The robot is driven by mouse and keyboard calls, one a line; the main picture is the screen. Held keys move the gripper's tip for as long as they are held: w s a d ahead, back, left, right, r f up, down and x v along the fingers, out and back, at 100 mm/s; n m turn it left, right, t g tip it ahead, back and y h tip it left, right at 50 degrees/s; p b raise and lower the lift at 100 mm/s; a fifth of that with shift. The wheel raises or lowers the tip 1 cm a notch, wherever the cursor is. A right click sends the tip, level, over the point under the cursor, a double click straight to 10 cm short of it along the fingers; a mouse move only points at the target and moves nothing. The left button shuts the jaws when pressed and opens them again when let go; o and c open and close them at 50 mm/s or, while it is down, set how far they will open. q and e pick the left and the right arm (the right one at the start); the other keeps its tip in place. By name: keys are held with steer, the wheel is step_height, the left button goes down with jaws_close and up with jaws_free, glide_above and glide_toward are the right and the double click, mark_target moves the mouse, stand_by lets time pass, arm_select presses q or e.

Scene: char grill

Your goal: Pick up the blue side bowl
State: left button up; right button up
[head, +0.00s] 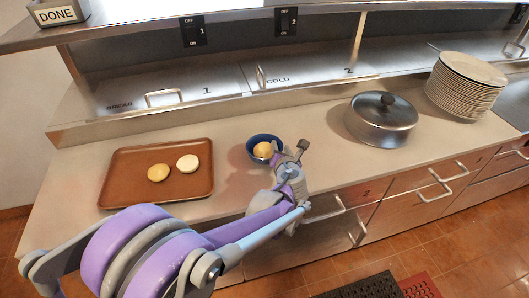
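The blue side bowl (253,144) stands upright on the counter, right of the brown tray, with a round yellow-tan item (263,150) in it. My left gripper (291,148) is at the bowl's right side. Its two fingertips are apart, one at the bowl's right rim and the other out to the right of it. Whether the near finger touches the rim I cannot tell. The gripper covers part of the bowl's right edge. My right gripper is not in view.
A brown tray (130,187) with two round buns (187,163) lies on the counter (228,185) at the left. A lidded metal pot (380,122) stands to the right, with a stack of plates (465,85) beyond. Metal bins with handles and a raised shelf run along the back.

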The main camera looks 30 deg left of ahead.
arm_select(q)
jaws_close()
stand_by(1.3)
